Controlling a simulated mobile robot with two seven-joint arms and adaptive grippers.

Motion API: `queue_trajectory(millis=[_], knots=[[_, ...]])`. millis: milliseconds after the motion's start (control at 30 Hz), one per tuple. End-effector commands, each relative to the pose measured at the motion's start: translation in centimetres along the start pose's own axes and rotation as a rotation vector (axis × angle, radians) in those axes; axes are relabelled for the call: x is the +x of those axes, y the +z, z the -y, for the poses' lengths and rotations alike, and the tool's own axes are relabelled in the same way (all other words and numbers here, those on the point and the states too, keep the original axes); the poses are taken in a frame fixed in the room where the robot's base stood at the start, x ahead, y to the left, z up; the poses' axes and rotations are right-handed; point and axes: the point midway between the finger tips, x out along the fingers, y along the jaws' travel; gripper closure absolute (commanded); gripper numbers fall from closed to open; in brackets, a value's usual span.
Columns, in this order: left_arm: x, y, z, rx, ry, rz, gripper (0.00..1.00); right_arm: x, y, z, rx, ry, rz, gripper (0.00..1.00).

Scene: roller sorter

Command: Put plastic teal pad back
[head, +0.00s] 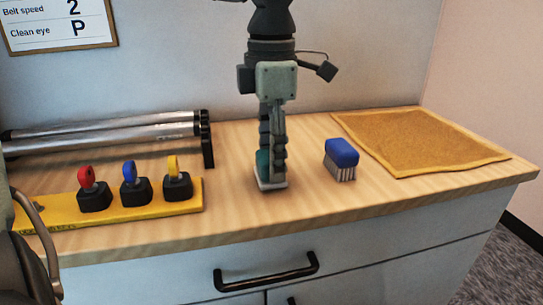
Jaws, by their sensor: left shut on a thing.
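My left gripper (272,165) points straight down over the middle of the wooden counter. It is shut on the teal pad (262,163), which shows as a small teal patch with a pale base between and below the fingers. Most of the pad is hidden by the fingers. Its pale base is at or just above the counter top; I cannot tell which. My right gripper is not in view.
A blue-topped brush (342,159) stands close right of the gripper. A tan cloth (422,139) lies at the back right. A yellow rack (67,213) with red, blue and yellow-topped pieces is at left, before metal rollers (105,132). The counter (330,204) is clear in front.

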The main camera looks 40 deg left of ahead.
Motion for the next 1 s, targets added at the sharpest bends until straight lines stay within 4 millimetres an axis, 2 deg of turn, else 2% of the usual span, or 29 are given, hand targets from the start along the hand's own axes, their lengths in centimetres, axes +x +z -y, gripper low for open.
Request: queue_trajectory(millis=[200, 233, 400, 767, 1000], knots=[[0.5, 0.0, 0.0, 0.0, 0.001, 0.0, 0.7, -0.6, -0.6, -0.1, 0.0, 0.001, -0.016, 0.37], [0.5, 0.0, 0.0, 0.0, 0.001, -0.001, 0.46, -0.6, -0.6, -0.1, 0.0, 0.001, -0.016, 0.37], [0.5, 0.0, 0.0, 0.0, 0.0, -0.001, 0.27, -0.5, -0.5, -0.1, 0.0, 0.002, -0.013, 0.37], [0.8, 0.0, 0.0, 0.0, -0.002, -0.001, 0.27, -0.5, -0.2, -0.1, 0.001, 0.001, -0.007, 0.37], [-3.0, 0.4, -0.1, 0.0, 0.006, 0.0, 0.27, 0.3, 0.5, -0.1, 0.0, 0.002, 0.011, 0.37]])
